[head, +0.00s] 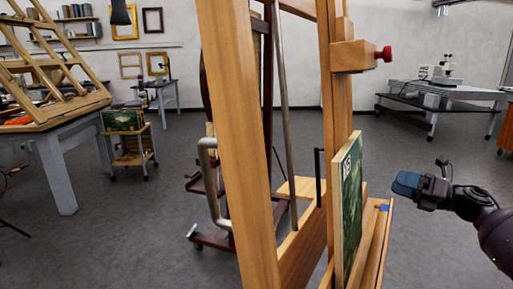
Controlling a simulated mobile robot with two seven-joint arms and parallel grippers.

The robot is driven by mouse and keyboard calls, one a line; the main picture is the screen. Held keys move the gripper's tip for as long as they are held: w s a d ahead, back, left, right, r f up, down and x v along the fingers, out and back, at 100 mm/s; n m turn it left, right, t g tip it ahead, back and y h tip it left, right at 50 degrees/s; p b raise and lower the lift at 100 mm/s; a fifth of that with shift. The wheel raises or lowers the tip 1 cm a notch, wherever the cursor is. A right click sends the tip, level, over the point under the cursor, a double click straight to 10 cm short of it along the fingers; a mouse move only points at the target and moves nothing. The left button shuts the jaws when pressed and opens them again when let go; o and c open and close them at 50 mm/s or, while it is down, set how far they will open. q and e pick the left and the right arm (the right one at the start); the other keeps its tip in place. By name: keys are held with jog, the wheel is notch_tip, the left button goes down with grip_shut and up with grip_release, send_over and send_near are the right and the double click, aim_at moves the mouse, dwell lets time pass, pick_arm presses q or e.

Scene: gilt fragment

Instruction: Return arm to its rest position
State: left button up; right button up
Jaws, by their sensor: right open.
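My right gripper (408,186) is at the right of the head view, with its arm coming in from the right edge. It is open and nothing shows between its fingers. It is apart from the wooden easel (341,110) to its left. A green painted panel (349,201) stands upright on the easel's ledge, seen nearly edge-on, between the easel's post and my gripper. My left gripper is not in view.
The easel's wooden frame (232,120) fills the middle, close to me. A grey worktable (440,92) stands at the back right. A table (62,155) with wooden frames and a small cart (130,155) are at left. Open grey floor lies right of the easel.

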jog(key=s+d+f+m+t+h, duration=0.2)
jog(key=s+f+m+h, duration=0.3)
jog(key=s+f+m, duration=0.45)
jog(key=s+d+f+m+t+h, duration=0.35)
jog(key=s+f+m, duration=0.35)
jog(key=f, duration=0.5)
jog(key=s+f+m+g+h, duration=0.2)
jog(key=s+f+m, duration=0.2)
jog(key=s, duration=0.5)
jog(key=s+f+m+g+h, duration=0.2)
jog(key=s+f+m+h, duration=0.15)
jog(key=s, duration=0.55)
jog(key=s+f+m+g+h, duration=0.25)
jog(key=s+m, duration=0.25)
jog(key=s, duration=0.4)
pick_arm(q)
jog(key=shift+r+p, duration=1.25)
jog(key=shift+p, duration=0.35)
pick_arm(e)
jog(key=a+f+m+t, duration=0.1)
jog(key=a+m, duration=0.7)
jog(key=a, duration=0.8)
jog(key=shift+w+f+m+t, duration=0.3)
jog(key=shift+w+f+t, duration=0.1)
jog(key=shift+w+t, duration=0.1)
